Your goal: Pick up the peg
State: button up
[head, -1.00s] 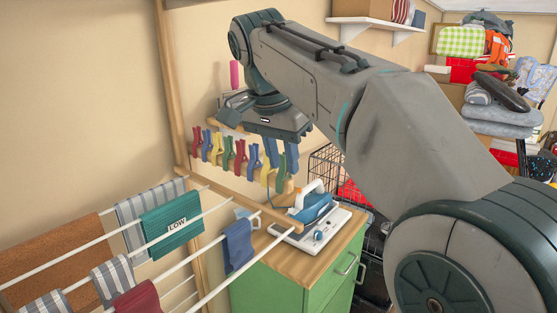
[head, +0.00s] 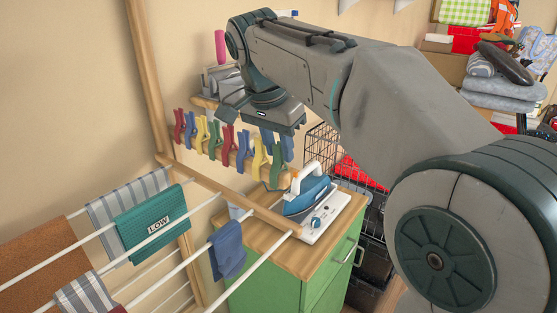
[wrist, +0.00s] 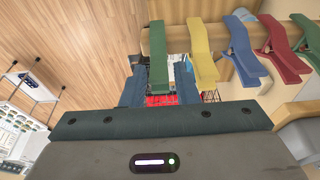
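A row of coloured clothes pegs hangs on a wooden rail by the wall. The nearest, at the right end in the head view, is a green peg (head: 277,168), with a yellow peg (head: 258,160) and a blue peg (head: 243,150) beside it. My gripper (head: 278,147) points down at this end of the row. In the wrist view my gripper (wrist: 159,88) has its two dark blue fingers apart, one on each side of the green peg (wrist: 158,55), with gaps showing on both sides. The yellow peg (wrist: 202,50) is just right of the fingers. Its task line names no colour.
An iron (head: 310,192) stands on a green cabinet (head: 285,292) below the row. A drying rack with a blue cloth (head: 227,250) and a teal cloth (head: 152,223) is in front at left. A wire crate (head: 322,147) stands behind the cabinet.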

jog(key=shift+x, duration=0.95)
grip_shut()
jog(key=shift+r, duration=0.1)
